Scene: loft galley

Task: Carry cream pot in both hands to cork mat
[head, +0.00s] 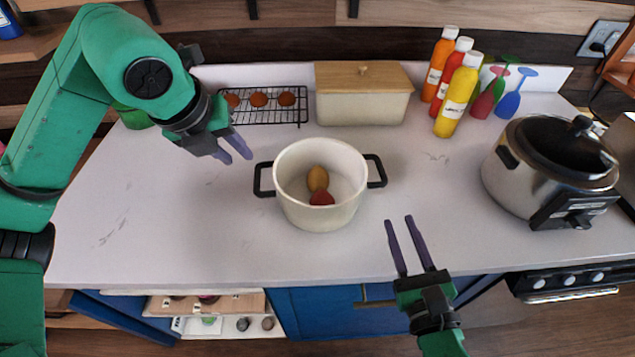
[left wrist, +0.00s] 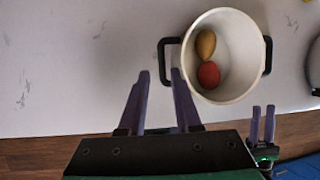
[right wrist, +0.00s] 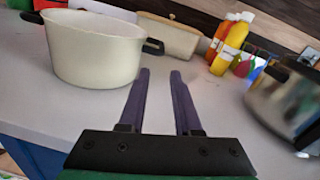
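The cream pot (head: 322,212) stands upright on the pale counter with a black handle on each side. A yellow-brown item (head: 318,179) and a red item (head: 321,198) lie inside it. The pot also shows in the left wrist view (left wrist: 238,60) and the right wrist view (right wrist: 95,50). My left gripper (head: 237,150) is open and empty, up and left of the pot's left handle (head: 264,180). My right gripper (head: 408,240) is open and empty, below and right of the pot's right handle (head: 376,170). I cannot make out a cork mat in any view.
A black wire rack (head: 262,106) with brown round items and a cream bread box (head: 362,95) stand behind the pot. Several sauce bottles (head: 457,95) and coloured cups stand back right. A steel cooker (head: 552,165) stands at right. The counter left of the pot (head: 150,215) is clear.

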